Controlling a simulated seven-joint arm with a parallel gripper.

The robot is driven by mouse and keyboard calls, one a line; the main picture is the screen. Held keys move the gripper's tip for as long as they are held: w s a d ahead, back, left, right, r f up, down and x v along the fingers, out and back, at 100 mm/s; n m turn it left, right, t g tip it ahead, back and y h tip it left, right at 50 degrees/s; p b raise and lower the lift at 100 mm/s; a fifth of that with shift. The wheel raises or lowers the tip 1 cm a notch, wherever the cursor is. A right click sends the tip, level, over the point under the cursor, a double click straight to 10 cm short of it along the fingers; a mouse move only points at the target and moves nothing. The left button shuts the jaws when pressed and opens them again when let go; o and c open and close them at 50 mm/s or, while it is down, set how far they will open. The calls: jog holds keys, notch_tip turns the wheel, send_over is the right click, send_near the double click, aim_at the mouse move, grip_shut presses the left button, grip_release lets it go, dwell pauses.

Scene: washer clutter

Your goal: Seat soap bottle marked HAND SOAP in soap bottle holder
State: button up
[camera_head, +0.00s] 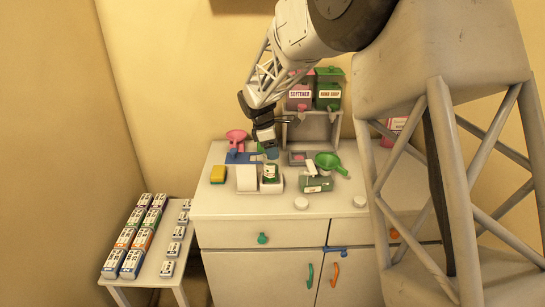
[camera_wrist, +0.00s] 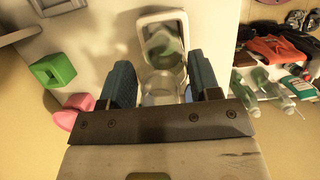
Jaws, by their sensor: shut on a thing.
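In the head view my gripper (camera_head: 264,152) points down over the counter, just above a small bottle (camera_head: 270,172) with a green-and-white front. The bottle stands within or against a white holder-like piece (camera_head: 271,187); its lettering is too small to read. In the wrist view my blue-padded fingers (camera_wrist: 161,92) are shut on a pale, translucent top part (camera_wrist: 160,88). Beyond it is a white rounded-rectangle rim (camera_wrist: 163,18) with a blurred green shape (camera_wrist: 163,47) inside. I cannot tell whether the bottle is fully down in the holder.
A green HAND SOAP dispenser (camera_head: 329,94) and pink SOFTENER dispenser (camera_head: 300,97) stand on a rack behind. A green bottle (camera_head: 318,184) lies right of the holder, by a green scoop (camera_head: 329,161). A yellow sponge (camera_head: 218,174) and pink funnel (camera_head: 236,137) are left. The counter front is mostly clear.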

jog(key=shift+f, duration=1.6)
jog(key=o, duration=1.4)
jog(key=shift+c, duration=0.2)
jog(key=v, duration=1.2)
jog(key=shift+s+d, duration=0.1)
